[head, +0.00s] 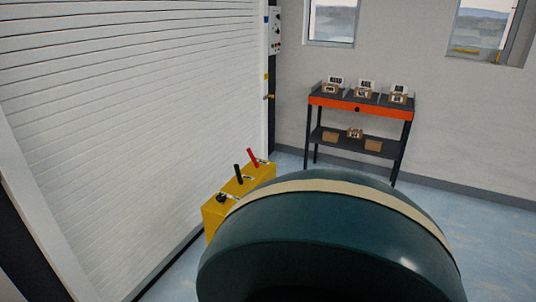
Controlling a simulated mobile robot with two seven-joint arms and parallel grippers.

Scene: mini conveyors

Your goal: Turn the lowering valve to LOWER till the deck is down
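A yellow box (212,218) stands on the floor beside the white shutter. On its top are a black knob (221,198) at the near end, a black lever (239,173) in the middle and a red lever (253,158) at the far end. Small labels lie beside them, too small to read. I cannot tell which control is the lowering valve or how it is set. No deck can be made out. Neither of my grippers is in view.
A large dark teal rounded form with a beige band, which I cannot identify, fills the lower foreground and hides part of the box. A white slatted shutter (130,110) is on the left. A shelf table (360,104) with small boxes stands behind. Blue floor (480,225) is clear at right.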

